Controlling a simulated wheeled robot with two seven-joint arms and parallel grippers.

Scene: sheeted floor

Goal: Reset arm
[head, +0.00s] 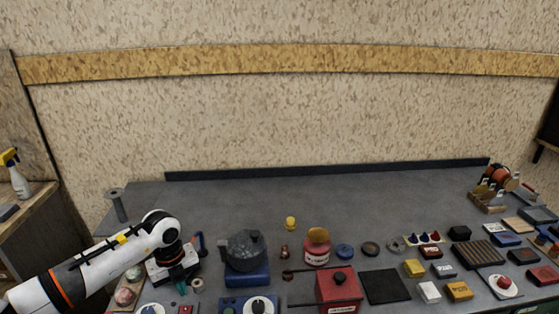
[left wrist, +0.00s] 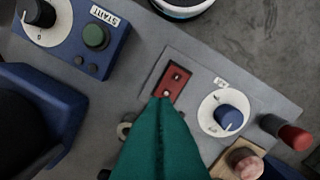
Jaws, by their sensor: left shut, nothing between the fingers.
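My left arm comes in from the left in the head view, bent at a white elbow-like joint, with its gripper (head: 182,287) pointing down over the near left part of the grey table (head: 300,195). In the left wrist view the green fingers of the left gripper (left wrist: 165,108) are pressed together with nothing between them. Their tips appear just in front of a red rocker switch (left wrist: 173,82) on a grey panel; I cannot tell whether they touch it. My right arm and gripper do not show.
A blue knob (left wrist: 228,117) on a white dial sits beside the switch. A blue START box (left wrist: 75,38) is at upper left. In the head view, a dark pot (head: 246,248), red box (head: 338,284) and black mat (head: 384,286) stand to the right. The table's back is mostly clear.

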